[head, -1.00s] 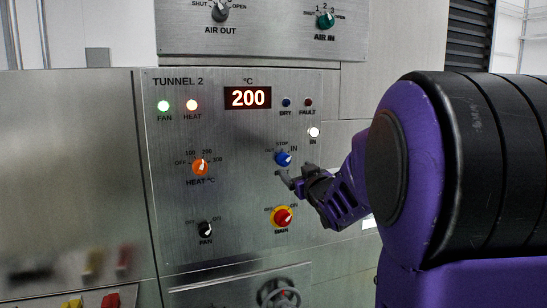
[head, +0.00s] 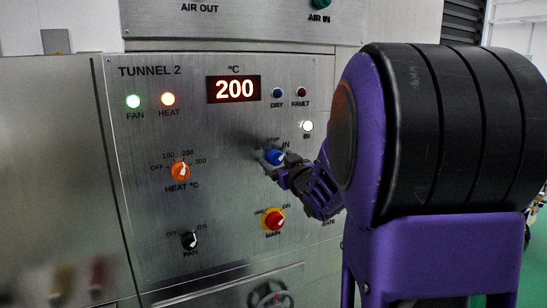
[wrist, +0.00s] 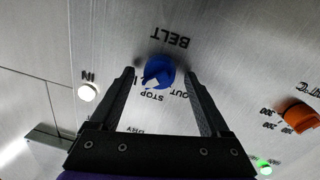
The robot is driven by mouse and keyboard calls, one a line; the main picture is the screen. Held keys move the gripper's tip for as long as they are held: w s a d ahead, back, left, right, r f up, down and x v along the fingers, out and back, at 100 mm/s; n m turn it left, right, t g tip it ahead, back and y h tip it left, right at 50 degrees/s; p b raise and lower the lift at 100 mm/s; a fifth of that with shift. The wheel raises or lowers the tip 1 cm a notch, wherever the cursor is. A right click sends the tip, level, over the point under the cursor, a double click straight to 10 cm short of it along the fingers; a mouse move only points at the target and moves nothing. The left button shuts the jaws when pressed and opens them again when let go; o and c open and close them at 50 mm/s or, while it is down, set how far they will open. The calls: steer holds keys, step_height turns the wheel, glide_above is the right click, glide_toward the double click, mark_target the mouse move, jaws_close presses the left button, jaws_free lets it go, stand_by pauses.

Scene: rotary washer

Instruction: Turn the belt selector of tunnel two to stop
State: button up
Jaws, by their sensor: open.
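The belt selector (head: 273,157) is a blue knob on the right of the Tunnel 2 panel (head: 225,130). It also shows in the wrist view (wrist: 157,68), upside down, with BELT, OUT and STOP lettering around it. Its white mark appears turned toward the IN side; the exact angle is hard to tell. My gripper (head: 284,174) is at the knob, partly covering its lower side in the head view. In the wrist view my gripper's fingers (wrist: 159,74) are open, one on each side of the knob. I cannot tell whether they touch it.
The IN lamp (head: 307,126) is lit white. The display (head: 233,88) reads 200. The orange heat knob (head: 180,171), red and yellow main switch (head: 273,220) and black fan knob (head: 190,241) sit nearby.

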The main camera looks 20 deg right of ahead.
steer(key=shift+c, duration=0.2)
jaws_close()
stand_by(0.3)
